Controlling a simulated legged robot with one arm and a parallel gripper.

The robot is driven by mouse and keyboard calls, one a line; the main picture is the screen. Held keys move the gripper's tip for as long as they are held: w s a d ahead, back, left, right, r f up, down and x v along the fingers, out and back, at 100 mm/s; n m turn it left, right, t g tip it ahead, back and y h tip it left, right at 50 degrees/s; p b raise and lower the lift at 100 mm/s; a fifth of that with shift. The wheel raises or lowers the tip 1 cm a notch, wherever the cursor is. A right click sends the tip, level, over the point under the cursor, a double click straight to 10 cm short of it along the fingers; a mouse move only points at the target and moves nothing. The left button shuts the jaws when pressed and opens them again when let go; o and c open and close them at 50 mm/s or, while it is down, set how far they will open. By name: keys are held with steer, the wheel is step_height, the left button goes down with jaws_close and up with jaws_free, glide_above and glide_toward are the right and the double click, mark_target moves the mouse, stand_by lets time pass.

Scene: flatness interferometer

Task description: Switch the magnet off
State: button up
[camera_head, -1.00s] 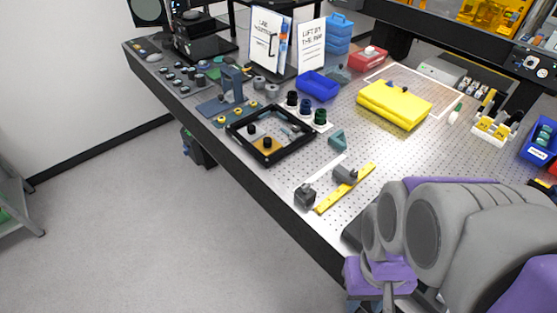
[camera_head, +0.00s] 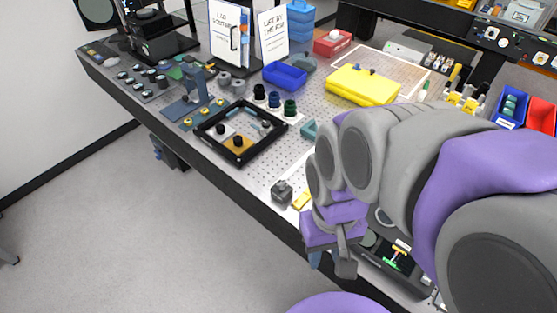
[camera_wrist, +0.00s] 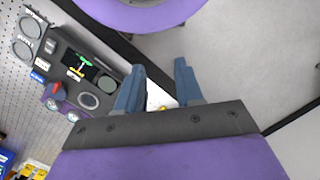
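No magnet is clearly labelled in these frames. A small dark grey block with a knob on top (camera_head: 282,191), possibly a magnetic base, stands near the bench's front edge in the head view. It is left of my arm, beside the end of a yellow bar (camera_head: 303,199). A dark control box (camera_wrist: 75,68) is left of my fingers in the wrist view, with round dials, a red knob (camera_wrist: 53,88) and a green-and-yellow part. The box also shows partly behind my arm in the head view (camera_head: 372,240). My gripper (camera_wrist: 160,68) is open, its blue fingers apart and holding nothing.
A black-framed tray (camera_head: 210,137) stands left of the block on the perforated bench. My arm hides the bench's front right. Open floor (camera_head: 150,240) lies in front.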

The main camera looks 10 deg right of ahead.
steer(key=w, duration=0.3)
steer(key=m+y, duration=0.3)
steer(key=m, duration=0.6)
glide_above(282, 182)
steer(key=w+d, duration=0.2)
steer(key=w, duration=0.1)
steer(key=f, duration=0.2)
steer(key=w+d+f+m+g, duration=0.1)
steer(key=d+f+m, duration=0.1)
steer(key=d, duration=0.3)
steer(key=x, duration=0.5)
steer(key=a+b+x, duration=0.1)
steer(key=x, duration=0.5)
steer(key=b+x, duration=0.1)
steer(key=x, duration=0.4)
steer(key=shift+w+a+f, duration=0.1)
steer(key=shift+a+f, duration=0.05)
steer(key=shift+a, duration=0.2)
steer(key=shift+a+f, duration=0.2)
steer(key=shift+a, duration=0.25)
steer(key=shift+d, duration=0.3)
steer(key=shift+c, duration=0.3)
steer(key=shift+d, duration=0.2)
steer(key=c, duration=0.6)
steer(key=shift+a, duration=0.2)
jaws_close()
